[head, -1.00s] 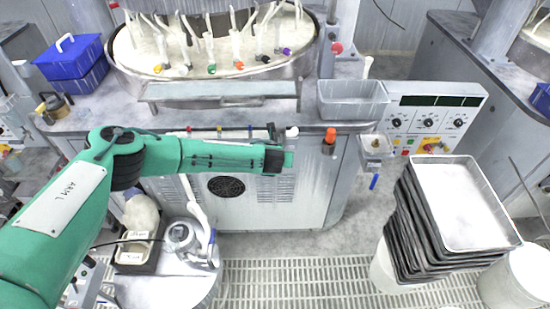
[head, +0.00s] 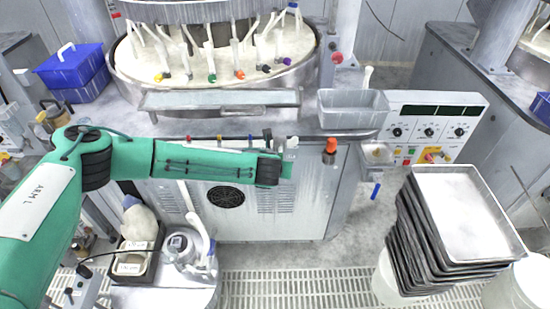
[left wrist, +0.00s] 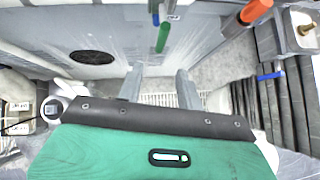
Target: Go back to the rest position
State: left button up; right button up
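My left arm comes in from the left in the head view, its forearm level across the front of the polishing machine (head: 335,200). My left gripper (head: 291,155) is at the arm's far right end, in front of the machine's front panel, and is small and partly hidden there. In the left wrist view my left gripper (left wrist: 160,78) has its two fingers apart with nothing between them; grating and floor show beyond. My right arm and gripper are not in view.
A stack of metal trays (head: 465,215) stands at the right. A grey bin (head: 353,108) sits on the machine ledge beside the control panel (head: 430,130). A blue crate (head: 70,68) is at the far left. Floor grating (head: 300,285) below is clear.

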pick_arm(q)
jog(key=s+d+f+n+g+h, duration=0.1)
jog(key=d+f+n, duration=0.1)
jog(key=f+n, duration=0.45)
jog(key=d+f+n+h, duration=0.1)
jog(key=d+f+n, duration=0.1)
jog(key=f+n, duration=0.4)
jog(key=s+a+f+n+g, duration=0.1)
jog(key=s+a+f+n, duration=0.3)
jog(key=f, duration=0.4)
jog(key=s+a+f+n+y, duration=0.1)
jog(key=s+a+f+n, duration=0.2)
jog(key=s+a+f, duration=0.35)
jog(key=s+a+f+n+g, duration=0.1)
jog(key=s+a+f+n, duration=0.2)
jog(key=f, duration=0.6)
jog(key=s+a+f+n+g+y, duration=0.1)
jog(key=s+a+f+n, duration=0.3)
jog(key=s, duration=1.1)
jog(key=s+a+f+n+g+y, duration=0.1)
jog(key=s+a+f+n, duration=0.4)
jog(key=s, duration=1)
jog(key=s+a+f+n+g, duration=0.2)
jog(key=s+a+f+n, duration=0.2)
jog(key=s+a+f, duration=0.5)
jog(key=s+f, duration=0.1)
jog(key=s, duration=0.6)
jog(key=shift+f+g+y, duration=0.25)
jog(key=shift+g+y, duration=0.15)
jog(key=shift+s, duration=0.1)
